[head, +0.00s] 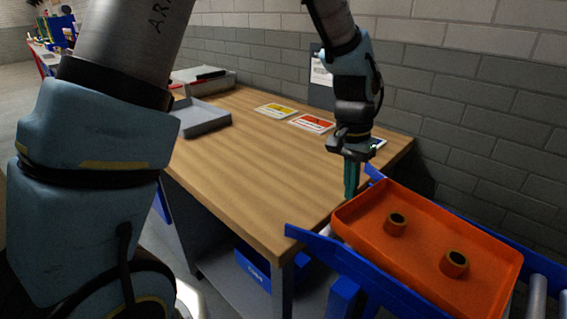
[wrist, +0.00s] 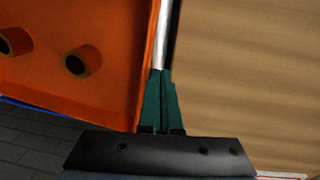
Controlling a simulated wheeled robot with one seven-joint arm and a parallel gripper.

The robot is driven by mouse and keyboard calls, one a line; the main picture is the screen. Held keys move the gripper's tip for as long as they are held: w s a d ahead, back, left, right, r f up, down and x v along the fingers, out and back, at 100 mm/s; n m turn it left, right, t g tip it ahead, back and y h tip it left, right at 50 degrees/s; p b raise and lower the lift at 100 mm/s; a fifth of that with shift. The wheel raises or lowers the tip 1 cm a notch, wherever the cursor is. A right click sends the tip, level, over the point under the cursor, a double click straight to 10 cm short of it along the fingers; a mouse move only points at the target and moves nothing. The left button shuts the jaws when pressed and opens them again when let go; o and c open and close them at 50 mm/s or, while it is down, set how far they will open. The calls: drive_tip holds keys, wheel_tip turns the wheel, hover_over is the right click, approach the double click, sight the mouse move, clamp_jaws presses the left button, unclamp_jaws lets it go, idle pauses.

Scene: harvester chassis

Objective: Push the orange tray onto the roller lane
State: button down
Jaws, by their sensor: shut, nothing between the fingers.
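The orange tray (head: 395,256) lies on the roller lane at the right of the head view, just past the table's right end. Two orange rings with dark centres, one ring (head: 396,223) and another ring (head: 454,263), stand in it. The lane shows blue side rails (head: 335,252) and grey rollers (head: 536,298). My gripper (head: 351,192) points down, shut and empty, by the tray's table-side edge. In the wrist view my gripper (wrist: 160,85) is beside the tray's wall (wrist: 152,45), with a bright roller beyond the fingertips. Whether the fingers touch the wall I cannot tell.
The wooden table (head: 250,165) is mostly clear. A grey tray (head: 200,118), a yellow card (head: 274,110) and a red card (head: 312,123) lie toward its back. A brick wall (head: 450,110) stands behind. A blue bin (head: 255,268) sits under the table.

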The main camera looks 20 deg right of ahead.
sight(365, 211)
drive_tip(key=shift+s+d+f, duration=0.1)
drive_tip(key=shift+s+d, duration=0.55)
drive_tip(key=shift+s, duration=0.55)
drive_tip(key=shift+s+d+f, duration=0.1)
drive_tip(key=shift+s+d, duration=0.6)
drive_tip(key=shift+s, duration=0.5)
drive_tip(key=shift+s+d, duration=0.65)
drive_tip(key=shift+s, duration=0.55)
drive_tip(key=shift+w+a+p, duration=0.2)
drive_tip(key=shift+w+a, duration=0.15)
drive_tip(key=shift+w, duration=0.35)
drive_tip(key=shift+w+a+p, duration=0.15)
drive_tip(key=shift+w+a, duration=0.25)
drive_tip(key=shift+w, duration=0.25)
drive_tip(key=shift+w+a+p, duration=0.2)
drive_tip(key=shift+w+a, duration=0.15)
drive_tip(key=shift+w, duration=0.35)
drive_tip(key=shift+r, duration=0.1)
wheel_tip(365, 211, up, 14)
drive_tip(key=p, duration=1.1)
